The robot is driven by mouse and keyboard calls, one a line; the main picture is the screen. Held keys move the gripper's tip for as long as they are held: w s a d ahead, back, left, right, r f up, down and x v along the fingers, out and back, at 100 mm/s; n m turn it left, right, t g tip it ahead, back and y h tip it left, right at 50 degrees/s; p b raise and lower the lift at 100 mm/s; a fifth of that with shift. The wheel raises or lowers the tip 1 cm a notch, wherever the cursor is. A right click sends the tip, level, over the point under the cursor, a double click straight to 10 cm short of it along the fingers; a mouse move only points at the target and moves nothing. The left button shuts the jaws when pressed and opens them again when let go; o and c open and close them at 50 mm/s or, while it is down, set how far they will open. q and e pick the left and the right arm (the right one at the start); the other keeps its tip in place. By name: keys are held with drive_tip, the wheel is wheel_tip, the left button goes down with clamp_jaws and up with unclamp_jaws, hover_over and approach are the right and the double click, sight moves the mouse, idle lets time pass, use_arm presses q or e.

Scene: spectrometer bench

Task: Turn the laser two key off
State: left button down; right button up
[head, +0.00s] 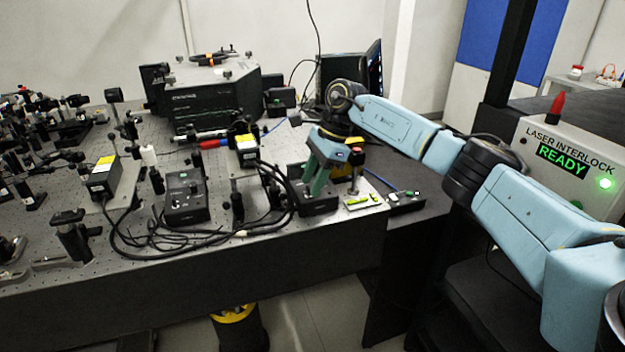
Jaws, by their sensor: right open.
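Two black controller boxes stand near the front of the optical bench: a left box (186,203) with small knobs and green lights on top, and a right box (316,206) under my right gripper. I cannot read which one is labelled laser two. My right gripper (314,191) is open and points down at the top of the right box. Its fingers cover much of that box, so the key is hidden, and I cannot tell whether they touch it. My left gripper is not in view.
Black cables (190,238) loop between the boxes. The laser interlock box (565,150) reads READY with a green light. Posts and optics crowd the bench's left.

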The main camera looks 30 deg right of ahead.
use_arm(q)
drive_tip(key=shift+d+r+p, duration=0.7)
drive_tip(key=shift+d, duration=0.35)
use_arm(e)
drive_tip(key=v, duration=1.3)
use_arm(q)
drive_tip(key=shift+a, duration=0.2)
